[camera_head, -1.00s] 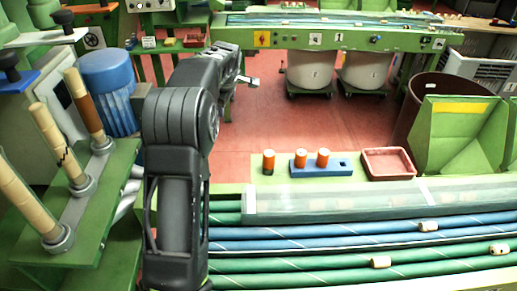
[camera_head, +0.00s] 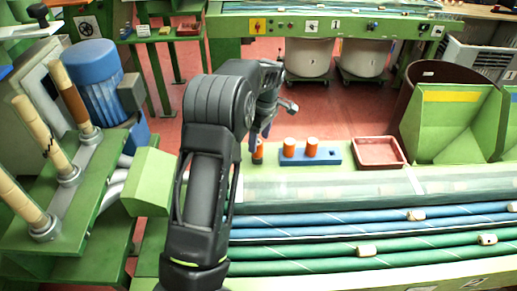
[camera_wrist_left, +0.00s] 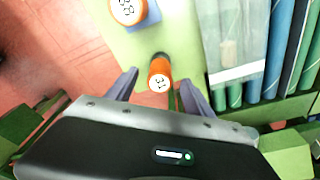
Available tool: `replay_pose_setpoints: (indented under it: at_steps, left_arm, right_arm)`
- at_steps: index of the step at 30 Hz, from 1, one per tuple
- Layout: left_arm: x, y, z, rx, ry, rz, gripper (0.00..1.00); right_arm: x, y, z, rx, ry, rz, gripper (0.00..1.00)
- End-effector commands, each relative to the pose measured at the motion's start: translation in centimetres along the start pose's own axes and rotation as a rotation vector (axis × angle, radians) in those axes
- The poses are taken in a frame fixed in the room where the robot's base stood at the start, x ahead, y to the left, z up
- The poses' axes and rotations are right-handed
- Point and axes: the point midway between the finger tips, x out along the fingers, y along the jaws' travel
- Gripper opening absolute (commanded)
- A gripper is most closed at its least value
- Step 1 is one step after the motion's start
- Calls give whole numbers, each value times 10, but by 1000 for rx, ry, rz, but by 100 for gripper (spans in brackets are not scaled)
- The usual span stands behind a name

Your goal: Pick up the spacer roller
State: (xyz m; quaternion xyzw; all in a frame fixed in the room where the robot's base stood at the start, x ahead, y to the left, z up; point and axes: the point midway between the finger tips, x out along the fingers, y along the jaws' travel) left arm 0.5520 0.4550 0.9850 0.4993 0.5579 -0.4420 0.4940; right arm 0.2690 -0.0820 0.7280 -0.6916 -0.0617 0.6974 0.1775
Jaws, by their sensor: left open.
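A lone orange roller (camera_head: 258,151), the likely spacer roller, stands upright on the green ledge; it also shows in the left wrist view (camera_wrist_left: 160,73) with dark print on its pale top. My left gripper (camera_head: 260,138) is open, its purple fingers close to this roller. In the wrist view the roller appears between the two fingers, with nothing visibly gripped. Whether a finger touches it, I cannot tell. Two similar orange rollers stand in a blue holder (camera_head: 327,158) to the right. My right gripper is not in view.
A red-brown tray (camera_head: 378,164) lies right of the holder. Green and blue rods with small pale pieces (camera_head: 365,250) run along the front. At left, upright spindles (camera_head: 78,102) stand on a green frame. Some ledge around the holder is bare.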

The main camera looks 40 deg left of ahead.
Motion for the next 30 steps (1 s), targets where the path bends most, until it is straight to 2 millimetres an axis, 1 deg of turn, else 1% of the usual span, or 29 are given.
replay_pose_setpoints:
  at_steps: [1,5,13,16,20,22,24,27,30]
  left_arm:
    - [7,-1,0,0,0,-4,61]
    - [18,-1,0,0,-1,-2,61]
    - [19,0,0,0,0,-1,61]
    - [23,-1,0,0,-1,-2,61]
    - [39,-1,-1,0,-1,-3,61]
    - [50,-1,-3,-1,-1,-3,61]
    - [64,-1,-2,0,0,-2,61]
    - [71,-1,-2,0,0,-1,61]
    - [72,0,-3,0,0,0,61]
  right_arm:
    - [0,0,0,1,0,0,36]
    - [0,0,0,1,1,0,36]
    - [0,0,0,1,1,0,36]
    - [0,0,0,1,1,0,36]
    - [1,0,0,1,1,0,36]
    - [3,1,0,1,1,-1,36]
    - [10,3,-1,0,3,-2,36]
    - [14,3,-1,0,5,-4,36]
    - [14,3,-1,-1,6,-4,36]
